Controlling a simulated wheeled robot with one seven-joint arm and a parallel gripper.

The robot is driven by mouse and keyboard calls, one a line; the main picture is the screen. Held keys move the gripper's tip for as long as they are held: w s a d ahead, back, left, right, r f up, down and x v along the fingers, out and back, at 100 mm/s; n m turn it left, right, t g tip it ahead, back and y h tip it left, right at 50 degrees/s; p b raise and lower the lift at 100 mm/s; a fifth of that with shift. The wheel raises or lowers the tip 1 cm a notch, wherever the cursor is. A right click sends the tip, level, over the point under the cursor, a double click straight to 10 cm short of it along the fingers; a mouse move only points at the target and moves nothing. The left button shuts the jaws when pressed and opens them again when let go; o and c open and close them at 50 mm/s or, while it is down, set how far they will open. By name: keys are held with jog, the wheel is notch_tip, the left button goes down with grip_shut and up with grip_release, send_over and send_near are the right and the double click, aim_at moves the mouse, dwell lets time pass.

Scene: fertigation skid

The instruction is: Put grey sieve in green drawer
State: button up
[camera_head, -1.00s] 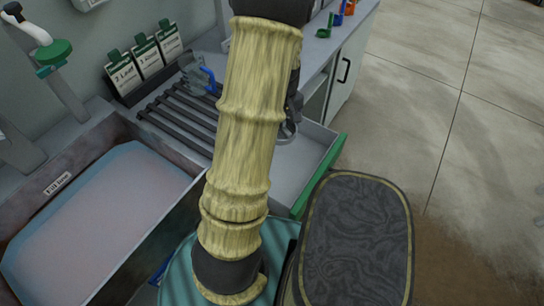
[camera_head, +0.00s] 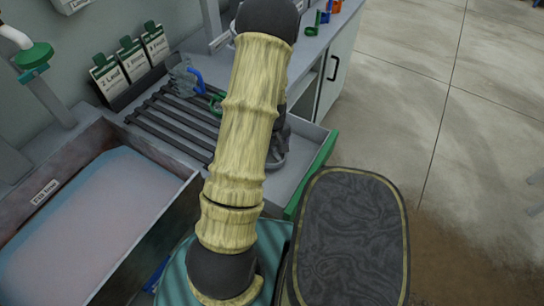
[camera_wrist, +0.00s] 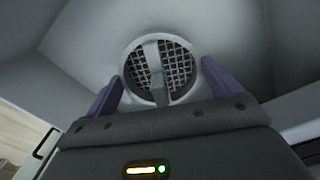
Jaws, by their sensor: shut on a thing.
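The green drawer (camera_head: 317,172) is open in the head view; its grey inside shows to the right of my arm. In the wrist view the grey sieve (camera_wrist: 178,52), a round body with dark mesh and a pale bar across it, sits between the two purple fingers of my gripper (camera_wrist: 162,78). My gripper is shut on it. Pale grey surfaces surround it in that view. In the head view my arm hides most of the gripper, and only a grey rounded edge shows over the drawer. I cannot tell whether the sieve touches the drawer floor.
A dark slatted rack (camera_head: 165,125) holds a grey item with a blue handle (camera_head: 193,76) and a green loop. Several label cards (camera_head: 130,62) stand behind it. A basin (camera_head: 80,235) lies at left. Small coloured hooks (camera_head: 323,18) stand on the counter. Floor is clear at right.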

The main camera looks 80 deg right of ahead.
jog(key=shift+f, duration=1.9)
jog(key=shift+f, duration=0.15)
jog(key=o, duration=0.7)
notch_tip(320, 180, up, 12)
jog(key=shift+r+p, duration=0.15)
jog(key=shift+p, duration=0.25)
